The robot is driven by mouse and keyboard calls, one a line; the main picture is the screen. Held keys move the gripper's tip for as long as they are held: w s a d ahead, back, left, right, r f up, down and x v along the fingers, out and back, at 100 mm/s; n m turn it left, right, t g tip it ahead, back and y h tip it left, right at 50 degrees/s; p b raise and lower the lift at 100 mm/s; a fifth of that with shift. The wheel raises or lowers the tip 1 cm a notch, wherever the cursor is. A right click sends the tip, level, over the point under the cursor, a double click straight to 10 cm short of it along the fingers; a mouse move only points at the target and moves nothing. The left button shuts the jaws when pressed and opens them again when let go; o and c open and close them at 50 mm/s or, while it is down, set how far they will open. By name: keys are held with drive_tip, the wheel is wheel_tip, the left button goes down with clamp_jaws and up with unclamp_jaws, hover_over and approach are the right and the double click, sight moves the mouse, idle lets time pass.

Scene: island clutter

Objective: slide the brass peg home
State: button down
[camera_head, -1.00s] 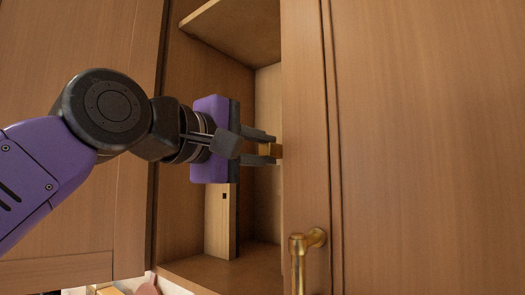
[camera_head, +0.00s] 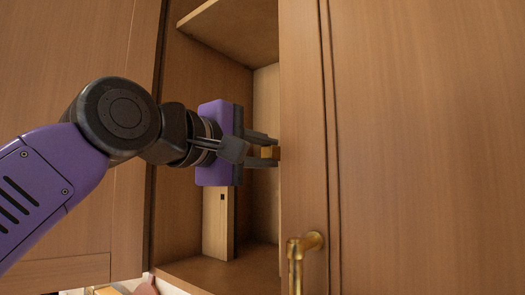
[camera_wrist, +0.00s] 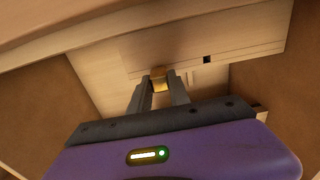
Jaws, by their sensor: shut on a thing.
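The brass peg (camera_head: 268,152) is a small golden block between my gripper's fingertips, in front of the cabinet's pale inner wall. My gripper (camera_head: 272,150) is shut on it inside the open cabinet bay. In the wrist view, the peg (camera_wrist: 159,84) shows between the fingertips of my gripper (camera_wrist: 158,79), close to a pale wooden panel (camera_wrist: 180,45). The panel has a small dark square hole to the right of the peg. I cannot tell whether the peg touches the panel. In the head view, a pale upright board (camera_head: 217,225) with a dark square hole stands below my gripper.
A wooden door (camera_head: 304,120) stands close to the right of my gripper and carries a brass handle (camera_head: 303,244). A shelf (camera_head: 235,30) is above, and the cabinet floor (camera_head: 215,272) is below. Another wooden door panel (camera_head: 60,50) is at left.

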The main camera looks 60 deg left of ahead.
drive_tip(key=shift+p+x, duration=0.3)
drive_tip(key=shift+x, duration=0.55)
drive_tip(key=c, duration=1.1)
unclamp_jaws()
drive_tip(key=shift+c, duration=0.2)
drive_tip(key=shift+s, duration=0.1)
drive_tip(key=shift+s+d+f+b, duration=0.1)
drive_tip(key=shift+s+b, duration=0.25)
drive_tip(key=b+v, duration=0.2)
drive_tip(key=v, duration=0.4)
drive_tip(key=shift+b, duration=0.4)
drive_tip(key=shift+s+d, duration=0.2)
drive_tip(key=shift+s, duration=0.2)
